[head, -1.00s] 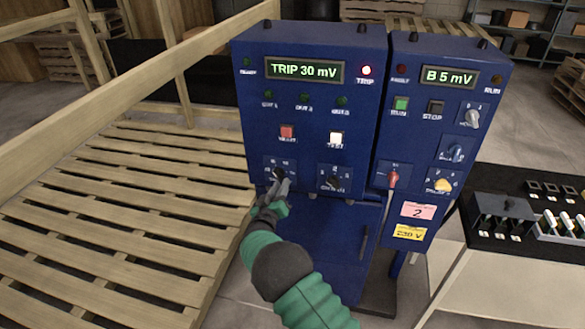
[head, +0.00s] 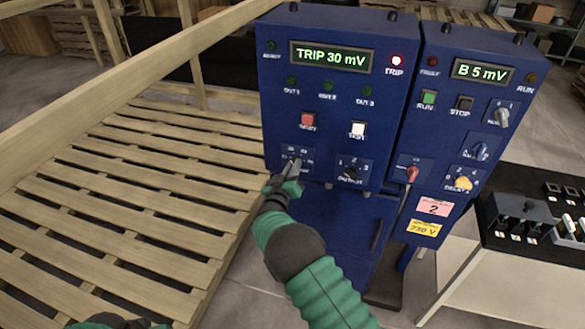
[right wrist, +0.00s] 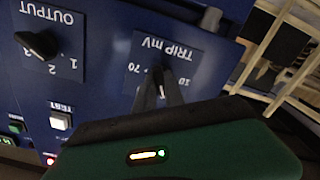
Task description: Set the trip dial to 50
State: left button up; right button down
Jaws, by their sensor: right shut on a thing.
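The trip dial (right wrist: 158,72) is a small black knob on the blue panel. In the right wrist view it appears upside down, with TRIP mV, 70 and 10 legible around it. My right gripper (right wrist: 160,90) is shut on the knob; its dark fingers lie on both sides of it. In the head view my right gripper (head: 293,165) reaches the panel's lower left and hides most of the dial. The display (head: 331,57) reads TRIP 30 mV. Only a bit of my left arm shows at the bottom left edge; its fingers are out of view.
The output knob (head: 351,173) is just right of the trip dial. A red button (head: 308,121) and white TEST button (head: 358,129) sit above. The red TRIP lamp (head: 396,60) is lit. A second blue cabinet (head: 466,50) stands right; a wooden pallet (head: 150,180) lies left.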

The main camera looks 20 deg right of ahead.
jog(key=shift+d+f, duration=0.15)
jog(key=shift+f, duration=0.05)
jog(key=shift+a+f+m+b, duration=0.15)
jog(key=shift+m+b, duration=2.15)
jog(key=shift+m, duration=0.65)
jog(key=shift+a+f+m+b, duration=0.1)
jog(key=shift+m+b, duration=2.2)
jog(key=shift+m, duration=0.65)
jog(key=c, duration=1.4)
grip_release()
jog(key=shift+w, duration=0.15)
jog(key=shift+c, duration=0.2)
jog(key=shift+r, duration=0.2)
